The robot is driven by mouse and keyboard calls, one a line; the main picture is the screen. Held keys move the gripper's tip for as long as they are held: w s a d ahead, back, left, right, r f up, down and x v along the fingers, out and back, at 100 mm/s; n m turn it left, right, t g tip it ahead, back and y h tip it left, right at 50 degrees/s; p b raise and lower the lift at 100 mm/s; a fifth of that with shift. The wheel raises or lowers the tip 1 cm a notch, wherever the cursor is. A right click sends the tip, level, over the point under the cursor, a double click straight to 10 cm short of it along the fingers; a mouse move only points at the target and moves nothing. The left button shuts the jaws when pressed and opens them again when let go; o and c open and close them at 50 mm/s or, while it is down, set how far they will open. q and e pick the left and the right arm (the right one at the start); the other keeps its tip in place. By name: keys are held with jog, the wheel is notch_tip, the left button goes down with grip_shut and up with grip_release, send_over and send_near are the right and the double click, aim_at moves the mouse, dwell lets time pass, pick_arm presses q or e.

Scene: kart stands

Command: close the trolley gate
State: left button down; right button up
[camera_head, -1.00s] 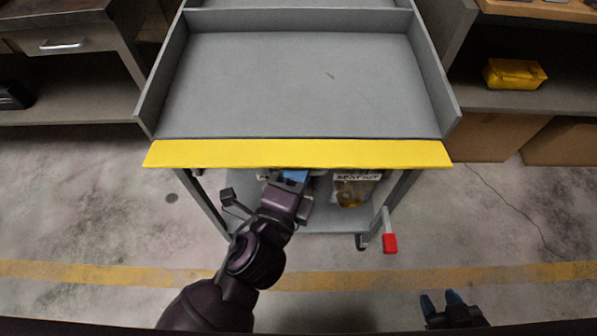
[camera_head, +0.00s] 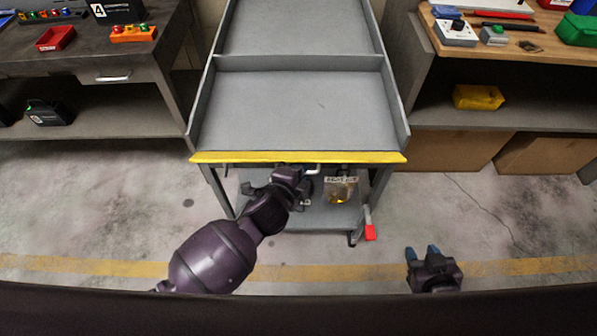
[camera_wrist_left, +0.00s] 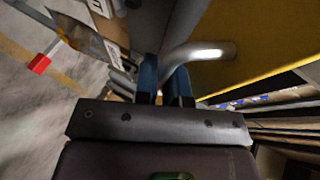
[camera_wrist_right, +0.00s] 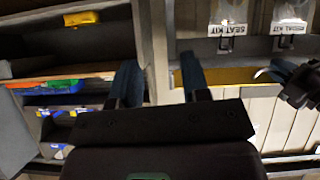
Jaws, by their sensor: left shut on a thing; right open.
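The grey trolley (camera_head: 299,112) stands straight ahead in the head view. Its yellow gate (camera_head: 298,157) shows there as a thin strip across the front of the tray. The left wrist view shows the gate's broad yellow face (camera_wrist_left: 245,40) with a bent silver handle (camera_wrist_left: 203,50). My left gripper (camera_head: 306,173) is shut on this handle, just below the strip in the head view. My right gripper (camera_head: 423,252) is open and empty, low at the right and apart from the trolley.
A red-tipped lever (camera_head: 370,231) sticks out at the trolley's lower front right. A labelled kit bag (camera_head: 341,189) sits on the lower shelf. Workbenches flank the trolley: the left one has a drawer (camera_head: 107,76), the right one a yellow case (camera_head: 478,97). Floor in front is clear.

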aim_at(298, 159)
pick_arm(q)
jog(key=shift+w+r+p, duration=0.15)
jog(key=shift+r+p, duration=0.45)
jog(key=shift+r, duration=0.1)
jog(key=g+p, duration=0.1)
jog(key=p, duration=0.2)
jog(key=r+g+p, duration=0.1)
jog(key=g+p, duration=0.1)
jog(key=p, duration=0.2)
jog(key=shift+n, duration=0.4)
jog(key=shift+r+g+p, duration=0.1)
jog(key=shift+g+p, duration=0.4)
jog(key=shift+p, duration=0.15)
jog(key=shift+w+r+n+g+y+p, duration=0.3)
jog(key=shift+r+g+p, duration=0.05)
jog(key=shift+g+p, duration=0.5)
jog(key=shift+w+r+g, duration=0.15)
jog(key=shift+r+g, duration=0.05)
jog(key=shift+g, duration=0.55)
jog(key=shift+w+r+n+g, duration=0.2)
jog(key=shift+n+g, duration=0.05)
jog(key=shift+g, duration=0.4)
jog(key=shift+w+r+n+g, duration=0.15)
jog(key=shift+r+n+g, duration=0.1)
jog(key=shift+g, duration=0.4)
pick_arm(e)
notch_tip(298, 159, up, 11)
jog(key=s, duration=0.1)
jog(key=shift+d, duration=0.25)
jog(key=shift+f, duration=0.1)
